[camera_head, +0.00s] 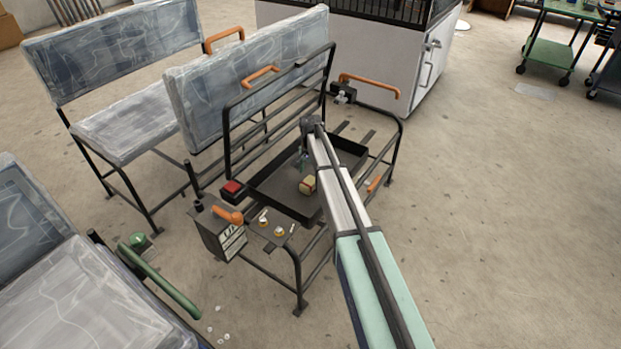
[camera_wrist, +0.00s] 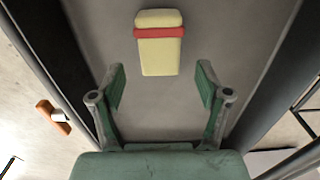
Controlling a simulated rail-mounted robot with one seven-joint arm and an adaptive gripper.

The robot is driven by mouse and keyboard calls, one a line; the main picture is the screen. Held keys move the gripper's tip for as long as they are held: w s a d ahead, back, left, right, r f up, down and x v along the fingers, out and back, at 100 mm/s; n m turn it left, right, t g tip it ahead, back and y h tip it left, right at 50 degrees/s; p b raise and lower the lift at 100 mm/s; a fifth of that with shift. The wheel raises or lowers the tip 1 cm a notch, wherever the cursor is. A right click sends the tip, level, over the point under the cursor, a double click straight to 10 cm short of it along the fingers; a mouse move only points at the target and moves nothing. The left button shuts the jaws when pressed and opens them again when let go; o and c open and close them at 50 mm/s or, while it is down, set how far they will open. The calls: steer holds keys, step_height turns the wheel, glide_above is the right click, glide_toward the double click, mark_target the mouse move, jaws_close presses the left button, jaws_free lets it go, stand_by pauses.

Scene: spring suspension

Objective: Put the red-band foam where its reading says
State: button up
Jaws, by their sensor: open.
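The red-band foam is a pale yellow block (camera_wrist: 160,58) with a red band near its far end. It lies in a dark tray (camera_wrist: 85,20), ahead of my gripper (camera_wrist: 160,79) in the wrist view. My gripper is open and empty, its green fingers spread to either side of the block's near end and apart from it. In the head view the foam (camera_head: 307,185) shows small on the tray floor (camera_head: 282,199), below my gripper (camera_head: 303,164). A grey box with a white dial panel (camera_head: 232,241) stands at the tray frame's front left; its reading is too small to make out.
A small shelf (camera_head: 268,232) holding little brass-coloured parts sits beside the dial box. A red block (camera_head: 232,189) is at the tray's left corner. Black frame bars and orange handles (camera_head: 369,84) surround the tray. Plastic-wrapped seats (camera_head: 245,75) stand behind and left.

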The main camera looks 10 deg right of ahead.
mark_target(311, 180)
step_height(311, 180, up, 7)
steer(key=p, duration=0.1)
steer(key=shift+p, duration=0.3)
